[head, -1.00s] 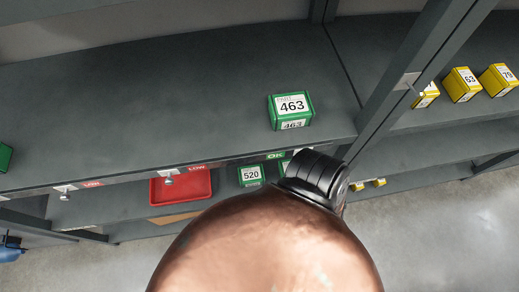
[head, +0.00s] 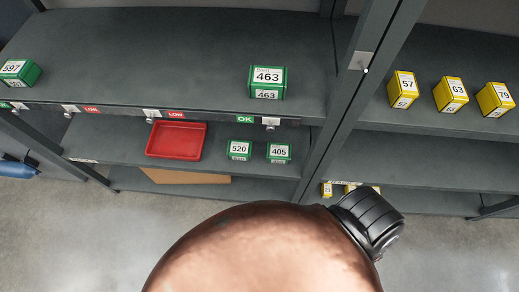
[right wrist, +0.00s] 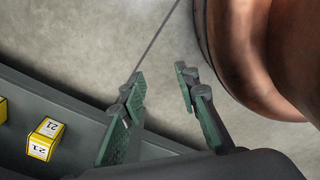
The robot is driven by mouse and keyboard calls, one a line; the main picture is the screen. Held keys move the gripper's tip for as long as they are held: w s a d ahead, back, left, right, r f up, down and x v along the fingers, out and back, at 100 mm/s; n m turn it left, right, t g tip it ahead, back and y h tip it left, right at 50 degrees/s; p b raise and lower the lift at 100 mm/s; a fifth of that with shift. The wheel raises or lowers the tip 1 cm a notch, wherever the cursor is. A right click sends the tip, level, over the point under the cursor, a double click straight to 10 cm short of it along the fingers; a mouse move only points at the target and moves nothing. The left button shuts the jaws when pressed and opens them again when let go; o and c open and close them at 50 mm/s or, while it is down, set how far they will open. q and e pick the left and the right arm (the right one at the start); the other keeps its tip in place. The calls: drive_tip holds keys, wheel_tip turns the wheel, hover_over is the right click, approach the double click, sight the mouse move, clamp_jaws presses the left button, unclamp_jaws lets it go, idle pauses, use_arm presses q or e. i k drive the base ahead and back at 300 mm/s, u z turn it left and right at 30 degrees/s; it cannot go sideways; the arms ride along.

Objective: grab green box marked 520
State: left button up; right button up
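The green box marked 520 (head: 240,150) stands on the middle shelf in the head view, between a red tray and a green box marked 405 (head: 279,152). My right gripper (right wrist: 160,84) shows in the right wrist view with its two fingers apart and nothing between them, above bare floor and a shelf edge. The 520 box is not in the right wrist view. Neither gripper shows in the head view, where a large copper-coloured rounded shape fills the bottom middle. My left gripper is not in view.
A green box marked 463 (head: 267,82) and one marked 597 (head: 20,73) stand on the upper shelf (head: 150,70). The red tray (head: 176,141) is left of the 520 box. Yellow boxes (head: 451,94) stand right of the upright post (head: 352,90). The floor in front is clear.

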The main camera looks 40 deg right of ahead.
sight(238, 150)
drive_tip(key=z, duration=0.85)
drive_tip(key=k, duration=0.3)
drive_tip(key=u, duration=0.05)
